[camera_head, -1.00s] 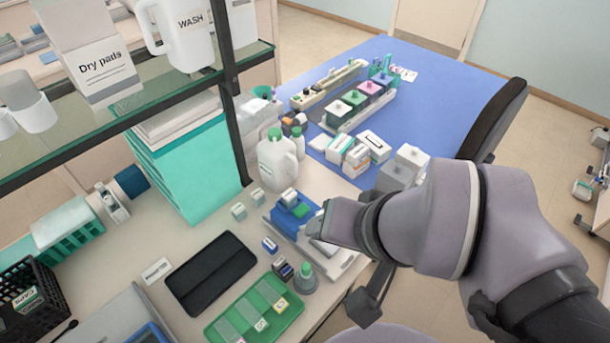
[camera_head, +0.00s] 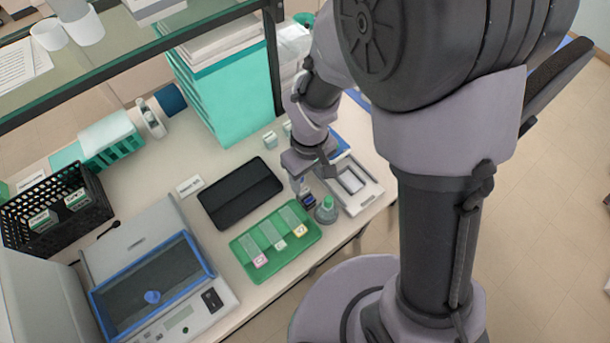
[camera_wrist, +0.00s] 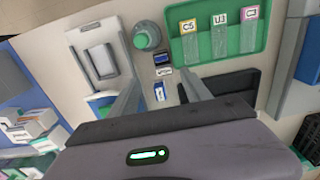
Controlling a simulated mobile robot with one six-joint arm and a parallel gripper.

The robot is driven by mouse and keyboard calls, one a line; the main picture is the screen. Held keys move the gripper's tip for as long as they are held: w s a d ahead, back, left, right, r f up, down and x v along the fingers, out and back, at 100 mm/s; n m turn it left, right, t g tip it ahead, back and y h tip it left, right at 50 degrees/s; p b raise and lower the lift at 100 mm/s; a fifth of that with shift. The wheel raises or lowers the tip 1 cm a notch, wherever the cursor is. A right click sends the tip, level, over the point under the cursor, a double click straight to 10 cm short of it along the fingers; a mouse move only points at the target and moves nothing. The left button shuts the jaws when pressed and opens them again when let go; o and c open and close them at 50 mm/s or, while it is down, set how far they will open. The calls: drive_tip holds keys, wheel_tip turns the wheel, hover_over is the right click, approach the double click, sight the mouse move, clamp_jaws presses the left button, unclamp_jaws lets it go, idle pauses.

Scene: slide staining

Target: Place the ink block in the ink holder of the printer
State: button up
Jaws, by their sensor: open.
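A white device with a blue end, seemingly the printer (camera_head: 362,196), lies at the right of the bench; it also shows at the left of the wrist view (camera_wrist: 84,40). Its ink holder cannot be made out. My gripper (camera_head: 303,184) points down beside it, open and empty. In the wrist view, a small dark block with a blue part (camera_wrist: 162,57) and a blue-and-white block (camera_wrist: 159,92) lie in the gap between the fingers (camera_wrist: 160,78). I cannot tell which is the ink block. In the head view my gripper partly covers the dark block (camera_head: 309,201).
A green-capped bottle (camera_head: 326,210) stands close to the dark block. A green tray with slides (camera_head: 248,264) and a black pad (camera_head: 232,213) lie left of my gripper. A teal stack (camera_head: 225,100) and a shelf (camera_head: 150,50) stand behind. A bench edge runs along the front.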

sight(306, 193)
drive_tip(key=f, duration=0.2)
drive_tip(key=f+b, duration=0.1)
drive_tip(key=f, duration=0.1)
drive_tip(key=f+b, duration=0.1)
drive_tip(key=f, duration=0.2)
drive_tip(key=shift+a, duration=0.35)
drive_tip(key=shift+r, duration=0.1)
drive_tip(key=shift+c, duration=0.3)
clamp_jaws()
